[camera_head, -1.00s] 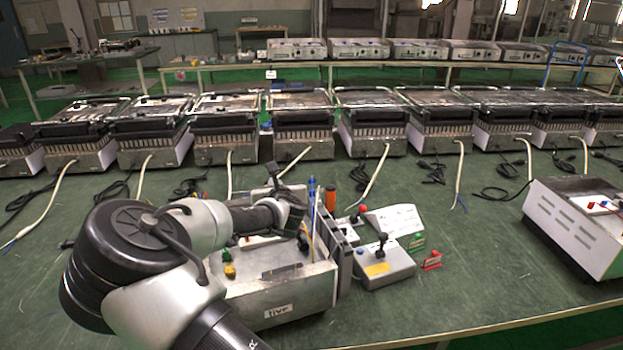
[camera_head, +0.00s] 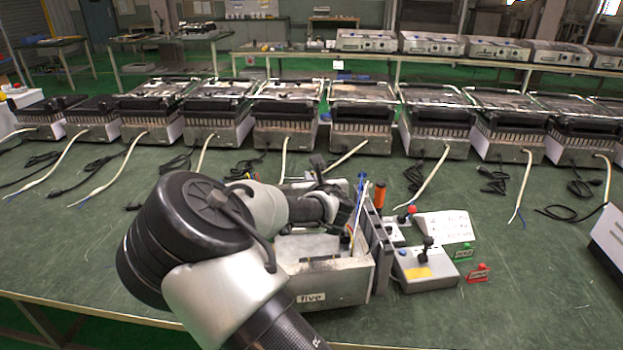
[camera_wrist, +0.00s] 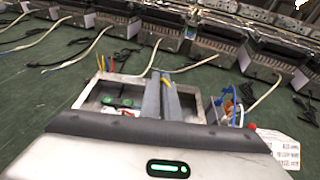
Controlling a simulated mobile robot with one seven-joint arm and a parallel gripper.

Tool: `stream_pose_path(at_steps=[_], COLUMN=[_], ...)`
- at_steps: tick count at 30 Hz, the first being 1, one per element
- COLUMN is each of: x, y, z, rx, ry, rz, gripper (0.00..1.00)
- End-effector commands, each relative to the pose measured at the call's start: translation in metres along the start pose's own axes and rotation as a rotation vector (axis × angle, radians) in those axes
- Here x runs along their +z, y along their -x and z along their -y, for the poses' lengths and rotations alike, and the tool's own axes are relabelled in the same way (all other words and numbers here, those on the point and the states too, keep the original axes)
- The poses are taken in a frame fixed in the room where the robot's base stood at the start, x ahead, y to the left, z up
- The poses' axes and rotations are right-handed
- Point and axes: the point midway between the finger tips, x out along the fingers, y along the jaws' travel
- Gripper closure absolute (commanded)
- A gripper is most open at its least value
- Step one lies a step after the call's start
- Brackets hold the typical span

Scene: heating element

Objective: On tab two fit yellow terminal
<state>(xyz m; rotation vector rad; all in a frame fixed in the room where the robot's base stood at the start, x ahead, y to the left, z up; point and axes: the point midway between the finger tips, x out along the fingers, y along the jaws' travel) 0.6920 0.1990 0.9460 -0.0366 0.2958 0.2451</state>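My gripper (camera_wrist: 160,82) reaches over an open metal box labelled "five" (camera_head: 335,288). In the wrist view, two grey bars that look like its fingers lie close together above the box (camera_wrist: 203,103). A small yellow piece (camera_wrist: 166,82) shows near their tips; it may be the yellow terminal, and I cannot tell if it is held. Two green parts (camera_wrist: 117,101) sit inside the box's left compartment. Red and blue wires (camera_wrist: 234,108) show at its right. Tab two cannot be made out. My arm hides part of the box in the head view.
Heater units (camera_head: 361,118) with loose cables line the back.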

Motion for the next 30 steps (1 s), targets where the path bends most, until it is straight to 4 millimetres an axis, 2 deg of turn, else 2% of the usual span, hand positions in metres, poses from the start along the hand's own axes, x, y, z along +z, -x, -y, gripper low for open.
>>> stream_pose_path(at_steps=[18,30], x=[-0.05,-0.055], y=[-0.015,-0.017], z=[0.0,0.0], rx=[-0.001,-0.001], ry=[0.0,0.0], rz=[0.001,0.001], gripper=[1.0,1.0])
